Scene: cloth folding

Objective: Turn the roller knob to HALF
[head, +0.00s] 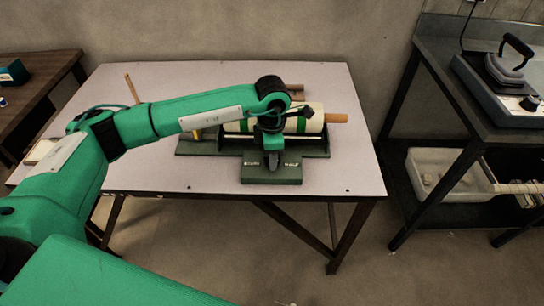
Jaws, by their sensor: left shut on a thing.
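The roller device has a cream roller (313,122) with green bands and an orange-brown end, lying across a dark green base (196,147). A block (290,173) projects from the front of the base, with small pale markings on its face too small to read. My left gripper (272,160) points down at this block, its jaws shut on the roller knob. The gripper hides the knob, so its setting cannot be told. My left arm crosses in front of the roller's left part. My right gripper is out of view.
The device stands on a pale table (150,175) with free room to its left and front. A wooden stick (131,88) lies at the back left. A dark bench (468,100) at the right holds an iron-like press (508,62), with a white tub (440,170) below.

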